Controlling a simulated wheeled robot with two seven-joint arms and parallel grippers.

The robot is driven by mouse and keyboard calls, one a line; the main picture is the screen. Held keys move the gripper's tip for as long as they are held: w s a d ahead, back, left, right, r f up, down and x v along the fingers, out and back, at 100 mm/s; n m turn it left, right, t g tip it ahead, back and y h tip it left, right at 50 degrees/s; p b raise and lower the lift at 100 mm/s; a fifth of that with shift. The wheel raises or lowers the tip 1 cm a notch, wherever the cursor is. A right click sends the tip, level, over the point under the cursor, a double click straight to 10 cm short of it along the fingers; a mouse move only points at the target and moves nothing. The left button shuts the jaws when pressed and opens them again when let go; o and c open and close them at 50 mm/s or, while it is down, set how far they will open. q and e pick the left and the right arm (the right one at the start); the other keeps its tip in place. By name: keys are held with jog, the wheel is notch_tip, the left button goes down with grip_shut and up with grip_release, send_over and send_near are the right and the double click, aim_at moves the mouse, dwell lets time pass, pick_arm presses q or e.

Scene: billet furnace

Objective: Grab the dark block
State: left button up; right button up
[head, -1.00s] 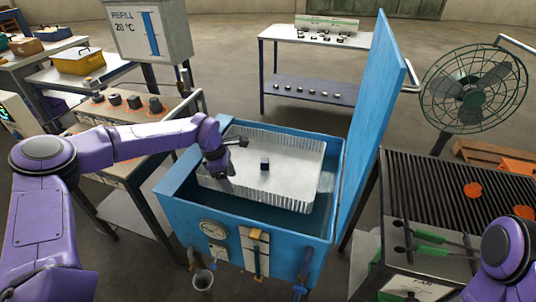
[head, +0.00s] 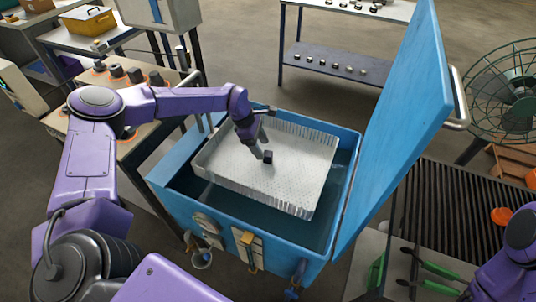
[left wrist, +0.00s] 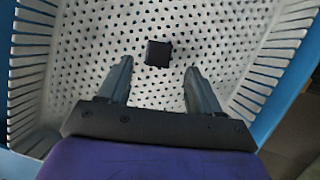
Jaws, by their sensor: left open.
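The dark block (head: 268,157) is a small black cube lying on the floor of a white perforated basket (head: 310,195) in the blue tank. In the left wrist view the block (left wrist: 158,53) lies ahead of the fingertips, roughly midway between them. My left gripper (head: 262,152) reaches down into the basket close beside the block. In the left wrist view the left gripper (left wrist: 158,68) is open and empty, with its two fingers apart. My right arm shows at the right edge of the head view, but its gripper is out of view.
The blue tank (head: 170,200) has its lid (head: 395,110) raised on the right. The basket's slotted walls surround the block. A grill (head: 450,215) with green-handled tools stands to the right. A bench with dark knobs (head: 135,76) stands to the left.

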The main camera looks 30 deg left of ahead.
aim_at(268, 153)
pick_arm(q)
jog(key=x, duration=0.1)
jog(key=p+x, duration=0.1)
jog(key=x, duration=0.2)
jog(key=shift+w+d+f+p, duration=0.25)
jog(key=shift+w+d+p, duration=0.1)
jog(key=shift+w, duration=0.05)
jog(key=shift+s+d+f, duration=0.1)
jog(key=shift+s, duration=0.1)
jog(key=shift+c, duration=0.3)
grip_shut()
